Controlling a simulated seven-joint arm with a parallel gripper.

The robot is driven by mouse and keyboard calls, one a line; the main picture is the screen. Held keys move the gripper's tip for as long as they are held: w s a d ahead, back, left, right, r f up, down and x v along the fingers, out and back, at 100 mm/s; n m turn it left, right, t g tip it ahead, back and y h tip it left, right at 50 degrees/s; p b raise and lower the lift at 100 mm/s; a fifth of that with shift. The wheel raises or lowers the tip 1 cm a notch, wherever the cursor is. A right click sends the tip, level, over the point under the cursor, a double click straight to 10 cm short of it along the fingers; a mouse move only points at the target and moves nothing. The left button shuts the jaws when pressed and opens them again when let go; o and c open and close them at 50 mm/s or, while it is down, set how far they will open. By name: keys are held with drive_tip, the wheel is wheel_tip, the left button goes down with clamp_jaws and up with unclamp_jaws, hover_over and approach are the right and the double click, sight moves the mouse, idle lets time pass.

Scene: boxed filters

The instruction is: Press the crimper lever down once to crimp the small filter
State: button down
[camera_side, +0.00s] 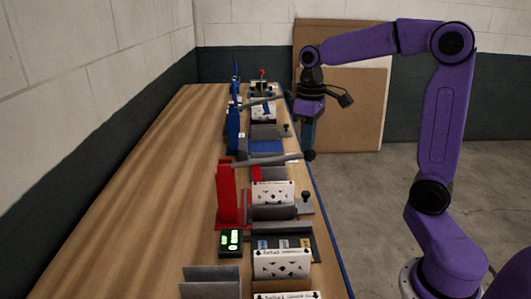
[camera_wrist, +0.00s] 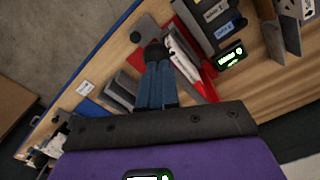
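The red crimper (camera_side: 227,195) stands on the bench, and its red base (camera_wrist: 207,72) shows in the wrist view. Its grey lever (camera_side: 265,160) reaches out roughly level to a black knob (camera_side: 310,155) over the bench's right edge. A white boxed filter (camera_side: 272,193) sits beside the red upright, under the lever. My gripper (camera_side: 308,146) points down just above the knob. In the wrist view its two blue-grey fingers (camera_wrist: 156,66) lie together, with the black knob (camera_wrist: 154,50) at their tips. Whether they touch it cannot be told.
A blue crimper (camera_side: 234,127) with another filter (camera_side: 263,111) stands farther back. A green-lit display (camera_side: 231,239), labelled tray (camera_side: 310,243), more white filters (camera_side: 282,264) and a grey holder (camera_side: 211,280) are nearer. The bench's left side (camera_side: 150,190) is clear.

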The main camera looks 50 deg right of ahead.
drive_tip(key=shift+f, duration=0.95)
wheel_tip(320, 180, up, 10)
idle(0.9)
drive_tip(key=s+a+f+n, duration=0.5)
drive_tip(key=s+a+f, duration=0.4)
drive_tip(key=s+a, duration=0.15)
drive_tip(key=s+f+n, duration=0.2)
drive_tip(key=s+f, duration=0.1)
drive_tip(key=s, duration=0.3)
drive_tip(key=s+a+f+n, duration=0.1)
drive_tip(key=s+f+n, duration=0.1)
drive_tip(key=s+f, duration=0.2)
drive_tip(key=shift+s+a+f+n, duration=0.2)
drive_tip(key=shift+s+f+n, duration=0.1)
drive_tip(key=shift+s, duration=0.65)
